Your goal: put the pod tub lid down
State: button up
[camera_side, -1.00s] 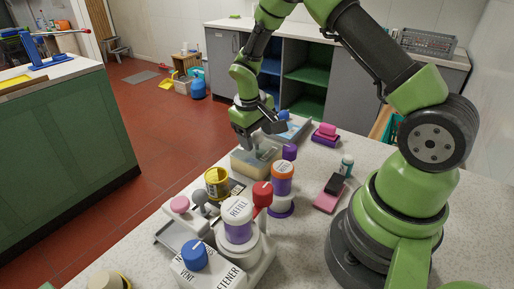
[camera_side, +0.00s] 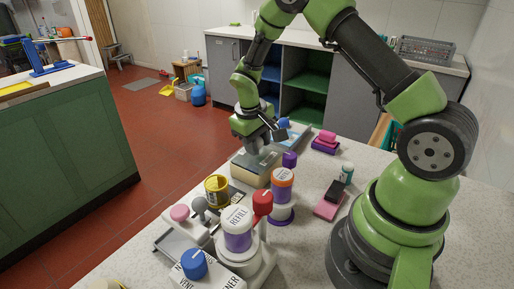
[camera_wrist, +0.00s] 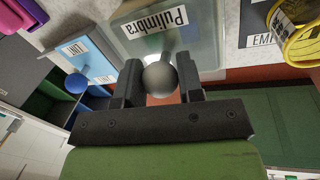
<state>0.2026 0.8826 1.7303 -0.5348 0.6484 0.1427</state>
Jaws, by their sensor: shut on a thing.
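The pod tub lid (camera_wrist: 185,50) is a pale, see-through plate with a round grey knob (camera_wrist: 160,78). My gripper (camera_wrist: 160,85) is shut on that knob, one dark finger on each side. In the side view my gripper (camera_side: 262,146) points down over the pod tub (camera_side: 250,170), a pale yellowish box on the counter. The lid lies at the tub's top, partly hidden by my fingers; I cannot tell whether it rests on the rim or hangs just above it. A "Pulimbra" label (camera_wrist: 155,20) shows in the wrist view.
A yellow container (camera_side: 216,190) stands in front of the tub, and a purple-and-orange bottle (camera_side: 282,185) to its front right. Pink and purple blocks (camera_side: 326,143) sit right. A white dispenser with a red knob (camera_side: 262,203) stands nearer.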

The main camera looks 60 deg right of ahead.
jog(key=shift+m, duration=0.5)
jog(key=r, duration=0.8)
jog(key=shift+s+d+r, duration=0.2)
jog(key=shift+d+r, duration=0.15)
jog(key=shift+d, duration=0.05)
jog(key=s+d+f+m+g+y, duration=0.1)
jog(key=s+d+f+m, duration=0.1)
jog(key=s+d+m, duration=0.5)
jog(key=s+d+f+m+g+y, duration=0.15)
jog(key=s+m, duration=0.25)
jog(key=m, duration=0.6)
jog(key=shift+t, duration=0.35)
jog(key=f, duration=0.9)
jog(key=shift+s+d, duration=0.25)
jog(key=shift+d, duration=0.1)
jog(key=shift+f, duration=0.4)
jog(key=o, duration=0.9)
jog(key=shift+f, duration=0.15)
